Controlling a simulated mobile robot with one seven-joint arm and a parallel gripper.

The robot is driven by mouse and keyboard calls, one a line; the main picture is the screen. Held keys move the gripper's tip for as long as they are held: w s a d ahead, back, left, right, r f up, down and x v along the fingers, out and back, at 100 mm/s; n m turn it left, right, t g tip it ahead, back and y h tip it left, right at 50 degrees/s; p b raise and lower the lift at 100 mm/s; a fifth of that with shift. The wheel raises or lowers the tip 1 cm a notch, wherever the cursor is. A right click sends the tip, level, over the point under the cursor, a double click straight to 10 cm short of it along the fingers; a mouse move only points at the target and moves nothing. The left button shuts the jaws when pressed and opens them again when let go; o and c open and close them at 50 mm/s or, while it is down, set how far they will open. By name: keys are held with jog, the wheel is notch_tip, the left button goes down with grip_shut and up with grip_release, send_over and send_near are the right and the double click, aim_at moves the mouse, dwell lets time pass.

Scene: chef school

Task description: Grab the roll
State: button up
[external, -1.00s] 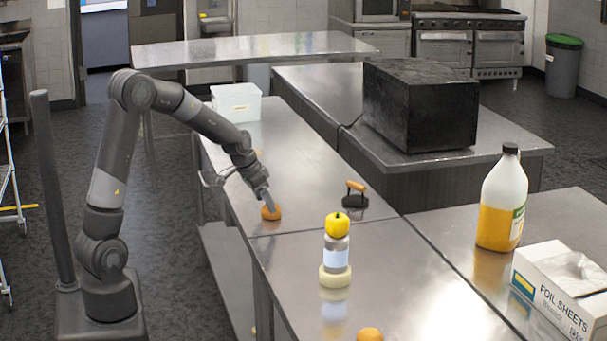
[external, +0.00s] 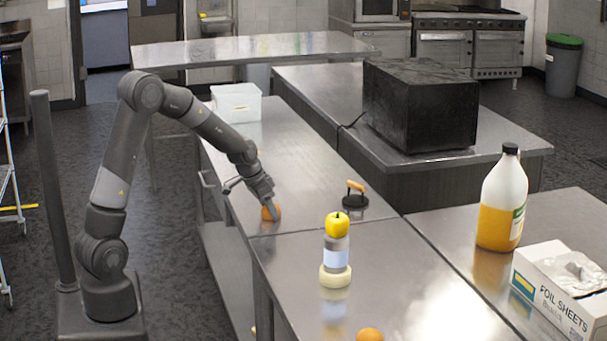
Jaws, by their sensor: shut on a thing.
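A small round orange-brown roll (external: 268,215) sits on the steel counter (external: 300,180), near its left edge. My gripper (external: 272,205) reaches down over it from above and is shut on it. The fingers hide part of the roll. It appears to be at counter height; I cannot tell whether it is lifted. A similar round orange thing (external: 369,334) lies at the bottom edge of the view, partly cut off.
A cylinder (external: 336,255) with a yellow apple (external: 338,224) on top stands in a cream ring (external: 335,277) on the counter. A black press with a wooden handle (external: 355,198) lies right of my gripper. A white bin (external: 236,103) stands behind.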

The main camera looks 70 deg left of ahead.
jog(key=shift+c, duration=1.2)
